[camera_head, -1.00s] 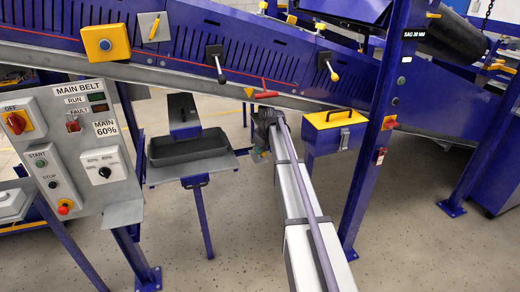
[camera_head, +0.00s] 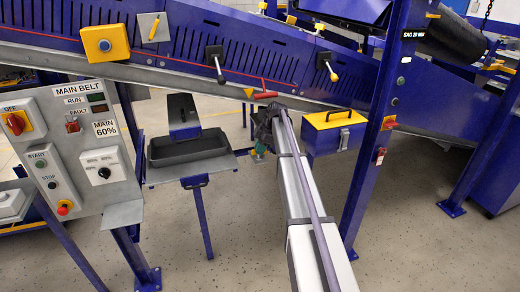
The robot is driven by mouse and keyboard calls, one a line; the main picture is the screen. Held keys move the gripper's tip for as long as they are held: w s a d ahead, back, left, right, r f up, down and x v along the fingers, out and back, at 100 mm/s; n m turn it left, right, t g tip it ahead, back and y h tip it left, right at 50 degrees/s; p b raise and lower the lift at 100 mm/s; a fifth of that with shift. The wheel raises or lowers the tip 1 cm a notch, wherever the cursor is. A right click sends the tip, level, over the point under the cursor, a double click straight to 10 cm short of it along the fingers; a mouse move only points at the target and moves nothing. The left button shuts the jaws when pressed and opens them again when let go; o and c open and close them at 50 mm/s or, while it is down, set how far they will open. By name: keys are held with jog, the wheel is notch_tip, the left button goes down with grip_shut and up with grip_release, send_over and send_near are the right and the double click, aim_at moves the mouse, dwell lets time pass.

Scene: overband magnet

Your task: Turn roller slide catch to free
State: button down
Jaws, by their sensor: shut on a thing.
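My gripper (camera_head: 264,118) is at the far end of my arm, just under the lower edge of the conveyor frame, near the middle of the camera view. The dark wrist covers its fingers. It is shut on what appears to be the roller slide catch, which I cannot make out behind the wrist. A red handle (camera_head: 265,95) sits just above the wrist on the frame, beside a yellow triangle sign (camera_head: 249,92). I cannot tell whether this handle belongs to the catch.
A dark tray (camera_head: 188,149) and control panel (camera_head: 80,150) are left.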

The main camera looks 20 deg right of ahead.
jog(key=shift+n+g, duration=0.3)
jog(key=shift+n, duration=0.5)
jog(key=c, duration=1.2)
grip_release()
jog(key=shift+o, duration=0.2)
